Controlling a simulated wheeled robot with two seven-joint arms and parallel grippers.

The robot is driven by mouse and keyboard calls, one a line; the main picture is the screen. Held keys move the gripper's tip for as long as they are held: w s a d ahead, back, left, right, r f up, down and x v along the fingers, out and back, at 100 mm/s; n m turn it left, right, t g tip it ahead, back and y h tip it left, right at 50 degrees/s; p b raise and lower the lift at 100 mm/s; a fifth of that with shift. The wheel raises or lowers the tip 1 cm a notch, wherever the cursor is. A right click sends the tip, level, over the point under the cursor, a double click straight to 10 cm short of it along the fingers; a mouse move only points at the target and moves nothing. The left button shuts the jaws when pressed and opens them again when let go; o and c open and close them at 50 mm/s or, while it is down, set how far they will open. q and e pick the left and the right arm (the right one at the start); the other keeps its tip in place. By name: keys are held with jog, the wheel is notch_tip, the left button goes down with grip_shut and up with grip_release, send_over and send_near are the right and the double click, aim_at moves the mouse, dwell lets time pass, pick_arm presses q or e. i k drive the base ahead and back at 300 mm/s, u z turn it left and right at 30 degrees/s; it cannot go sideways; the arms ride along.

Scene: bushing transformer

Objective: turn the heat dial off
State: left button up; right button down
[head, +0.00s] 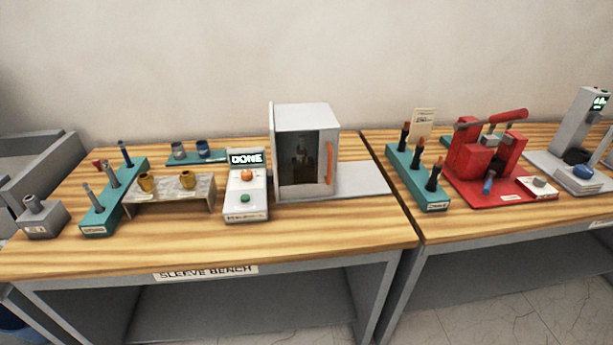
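A white control box (246,213) stands near the middle of the sleeve bench. Its screen (246,159) reads "DONE". An orange round knob (247,175), which looks like the heat dial, sits below the screen. A green button (245,198) is below the knob. I cannot make out the knob's pointer or the small label on the box's front. To the right of the box stands a white cabinet (308,117) with a dark window and an orange handle (330,163); its door looks closed. Neither of my grippers is in view.
Left of the box are a low stand (170,203) with brass-coloured sleeves and a teal rack (98,222) with upright pins. A second bench holds a teal rack (430,203) and a red press (467,160). The bench front before the box is clear.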

aim_at(246, 175)
jog(key=k, duration=1.3)
jog(key=z, duration=0.45)
jog(key=i, duration=0.35)
jog(key=z, duration=1)
jog(key=i, duration=1.4)
jog(key=u, duration=1.05)
jog(key=i, duration=0.4)
jog(key=u, duration=0.45)
